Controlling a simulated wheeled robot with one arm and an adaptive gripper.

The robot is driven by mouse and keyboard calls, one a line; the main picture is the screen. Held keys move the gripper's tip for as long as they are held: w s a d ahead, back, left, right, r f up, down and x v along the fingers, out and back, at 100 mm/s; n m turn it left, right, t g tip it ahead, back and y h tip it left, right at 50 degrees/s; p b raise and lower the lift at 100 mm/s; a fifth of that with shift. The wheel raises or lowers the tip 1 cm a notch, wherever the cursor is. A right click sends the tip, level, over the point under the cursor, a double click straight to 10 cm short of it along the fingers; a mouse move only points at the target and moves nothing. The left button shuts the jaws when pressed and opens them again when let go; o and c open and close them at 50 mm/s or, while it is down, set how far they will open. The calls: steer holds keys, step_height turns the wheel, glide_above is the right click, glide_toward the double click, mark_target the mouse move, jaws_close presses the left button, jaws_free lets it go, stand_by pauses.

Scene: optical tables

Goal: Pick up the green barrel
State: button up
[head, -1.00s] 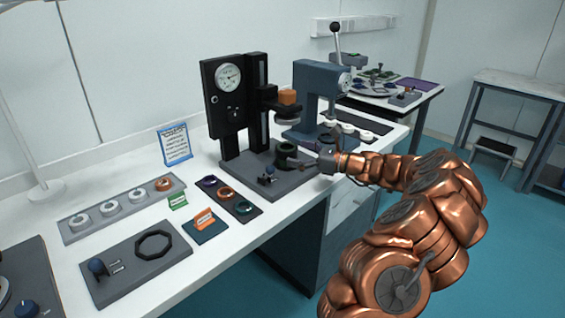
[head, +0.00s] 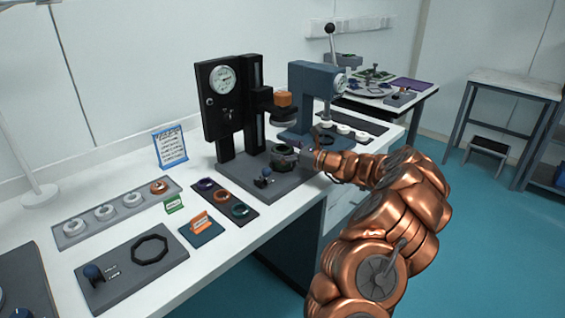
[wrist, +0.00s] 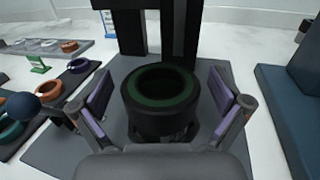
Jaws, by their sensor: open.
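The green barrel (wrist: 160,100) is a dark, short cylinder with a green inner ring and an open top. It stands upright on the grey base plate of the black gauge press, and in the head view (head: 283,155) it is partly hidden by my gripper. My gripper (wrist: 165,103) is open, with one purple-padded finger on each side of the barrel. Gaps show between the pads and the barrel wall. In the head view my gripper (head: 290,158) reaches in from the right at the barrel's height.
The black press (head: 225,110) with its dial stands just behind the barrel, its orange-topped head (head: 283,103) above. A blue-black knob (wrist: 23,106) stands left on the base plate. A blue press (head: 308,95) stands to the right. A ring tray (head: 222,200) lies left.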

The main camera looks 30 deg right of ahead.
steer(key=shift+c, duration=0.4)
steer(key=c, duration=1.3)
steer(key=shift+r, duration=0.1)
steer(key=shift+c, duration=0.2)
steer(key=shift+r, duration=0.1)
